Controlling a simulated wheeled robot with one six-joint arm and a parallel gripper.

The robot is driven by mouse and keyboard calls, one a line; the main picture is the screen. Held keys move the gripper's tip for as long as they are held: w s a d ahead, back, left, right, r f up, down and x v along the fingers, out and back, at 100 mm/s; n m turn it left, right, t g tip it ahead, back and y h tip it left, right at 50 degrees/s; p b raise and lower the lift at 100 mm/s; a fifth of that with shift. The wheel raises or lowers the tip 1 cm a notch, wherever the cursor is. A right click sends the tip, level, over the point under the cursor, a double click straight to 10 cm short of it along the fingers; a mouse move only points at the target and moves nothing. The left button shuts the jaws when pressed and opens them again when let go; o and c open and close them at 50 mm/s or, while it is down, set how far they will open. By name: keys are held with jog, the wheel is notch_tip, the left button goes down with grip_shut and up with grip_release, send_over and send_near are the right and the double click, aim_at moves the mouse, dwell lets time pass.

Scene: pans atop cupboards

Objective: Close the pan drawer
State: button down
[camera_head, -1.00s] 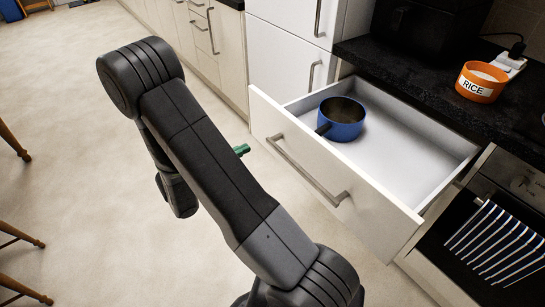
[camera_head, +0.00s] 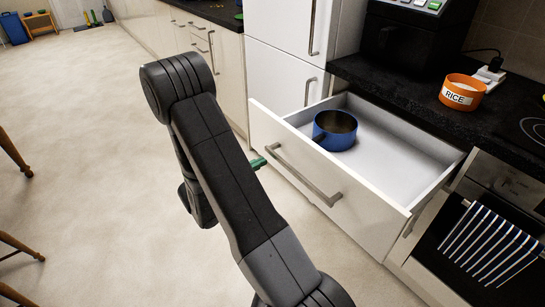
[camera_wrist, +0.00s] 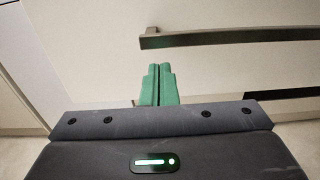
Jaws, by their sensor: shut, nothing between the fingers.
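The pan drawer (camera_head: 335,192) is pulled open, with a white front and a long metal bar handle (camera_head: 303,174). A blue pan (camera_head: 334,131) stands upright inside it, near the drawer's back left. My gripper (camera_head: 258,163) has green fingers, which show just left of the handle in the head view. In the wrist view my gripper's fingers (camera_wrist: 158,84) are pressed together and empty, pointing at the drawer front. The handle (camera_wrist: 230,37) lies above and to the right of them there. Whether the fingertips touch the front I cannot tell.
An orange rice bowl (camera_head: 462,92) stands on the black counter (camera_head: 420,88) above the drawer. An oven with a striped towel (camera_head: 490,242) is at the right. A tall white cabinet (camera_head: 285,45) stands behind. The floor (camera_head: 85,150) at left is open, with chair legs at the edge.

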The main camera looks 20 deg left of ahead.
aim_at(281, 152)
jog(key=shift+x, duration=2.9)
